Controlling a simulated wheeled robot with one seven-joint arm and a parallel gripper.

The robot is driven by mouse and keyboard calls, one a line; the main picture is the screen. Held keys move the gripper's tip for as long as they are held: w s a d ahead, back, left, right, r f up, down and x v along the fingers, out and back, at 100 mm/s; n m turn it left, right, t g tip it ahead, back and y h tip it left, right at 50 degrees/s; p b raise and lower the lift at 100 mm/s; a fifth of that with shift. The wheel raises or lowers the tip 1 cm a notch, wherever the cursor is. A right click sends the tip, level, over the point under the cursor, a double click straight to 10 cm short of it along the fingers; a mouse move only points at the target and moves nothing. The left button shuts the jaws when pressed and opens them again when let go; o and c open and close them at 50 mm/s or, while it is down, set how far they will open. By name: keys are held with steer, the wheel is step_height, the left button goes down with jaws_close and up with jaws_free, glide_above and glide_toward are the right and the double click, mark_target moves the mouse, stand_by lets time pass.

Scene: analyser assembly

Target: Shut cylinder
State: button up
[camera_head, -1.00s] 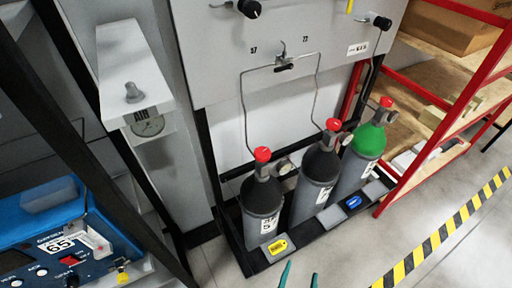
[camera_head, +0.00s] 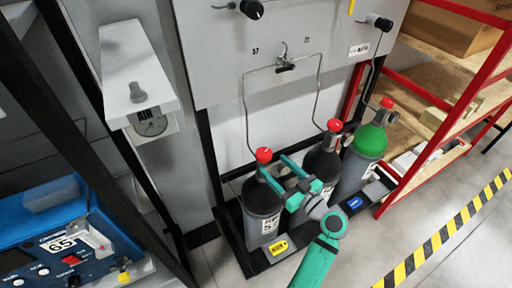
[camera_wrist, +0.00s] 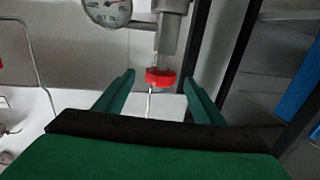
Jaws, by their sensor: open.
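Three gas cylinders stand in a row on a black rack in the head view. The left dark-topped cylinder (camera_head: 262,208) has a red knob (camera_head: 263,154), the middle one (camera_head: 322,160) has a red knob (camera_head: 334,125), and the green-topped one (camera_head: 368,142) has a red knob (camera_head: 387,103). My gripper (camera_head: 274,165) is open and empty beside the left cylinder's valve. In the wrist view, the red knob (camera_wrist: 160,77) appears between the spread fingertips, with a pressure gauge (camera_wrist: 107,10) beside it. I cannot tell whether the fingers touch the knob.
A grey panel (camera_head: 230,60) with thin pipes stands behind the cylinders. A white post with an AIR gauge (camera_head: 150,125) and a blue instrument (camera_head: 60,235) are at left. A red shelf (camera_head: 440,135) is at right. Floor is clear in front, beside the striped tape (camera_head: 450,228).

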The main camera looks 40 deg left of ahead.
steer(key=shift+w+a+r, duration=0.1)
steer(key=shift+a+r, duration=0.4)
steer(key=x, duration=1)
steer(key=shift+a, duration=0.1)
steer(key=shift+c, duration=0.7)
steer(key=c, duration=0.9)
